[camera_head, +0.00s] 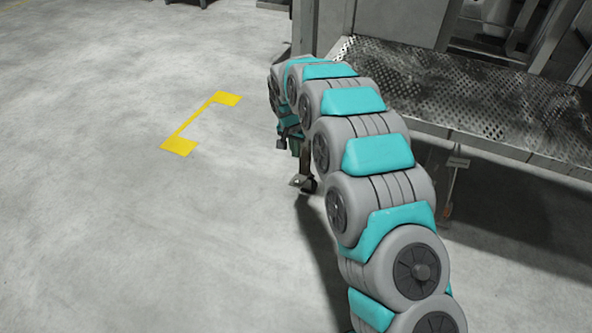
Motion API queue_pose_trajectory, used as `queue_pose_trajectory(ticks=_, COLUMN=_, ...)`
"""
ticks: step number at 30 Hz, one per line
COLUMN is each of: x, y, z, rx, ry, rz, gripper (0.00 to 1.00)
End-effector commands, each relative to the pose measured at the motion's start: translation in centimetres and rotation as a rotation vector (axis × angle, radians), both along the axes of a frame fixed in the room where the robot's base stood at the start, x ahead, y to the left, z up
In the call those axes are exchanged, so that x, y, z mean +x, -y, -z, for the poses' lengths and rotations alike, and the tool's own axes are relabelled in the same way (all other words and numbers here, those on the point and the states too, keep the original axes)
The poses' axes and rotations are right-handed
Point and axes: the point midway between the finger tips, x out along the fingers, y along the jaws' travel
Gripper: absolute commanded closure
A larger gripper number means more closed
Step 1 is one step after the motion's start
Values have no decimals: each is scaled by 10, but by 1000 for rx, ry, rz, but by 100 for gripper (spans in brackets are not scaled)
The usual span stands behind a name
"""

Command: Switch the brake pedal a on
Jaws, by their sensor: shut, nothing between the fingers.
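A caster wheel (309,185) stands on the floor at the foot of a thin dark leg, just left of my arm. A small light grey tab (297,181) sticks out at its left and looks like the brake pedal, though it is too small to tell whether it is on or off. My gripper (282,143) is small and dark at the far end of the arm, partly hidden by the arm's last links. It is shut and empty, above the caster and apart from the tab in the picture.
A perforated metal platform (440,90) of the machine fills the upper right. A tag with an orange part (450,190) hangs under its edge. A yellow floor marking (200,122) lies to the left, where the concrete floor is clear.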

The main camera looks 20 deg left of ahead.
Motion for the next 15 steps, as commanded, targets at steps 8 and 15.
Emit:
queue_pose_trajectory(ticks=8, x=5, y=1, z=42, rx=-4, ry=-5, rz=0, gripper=100)
queue_pose_trajectory(ticks=15, x=14, y=1, z=88, rx=-2, ry=-3, rz=-3, gripper=100)
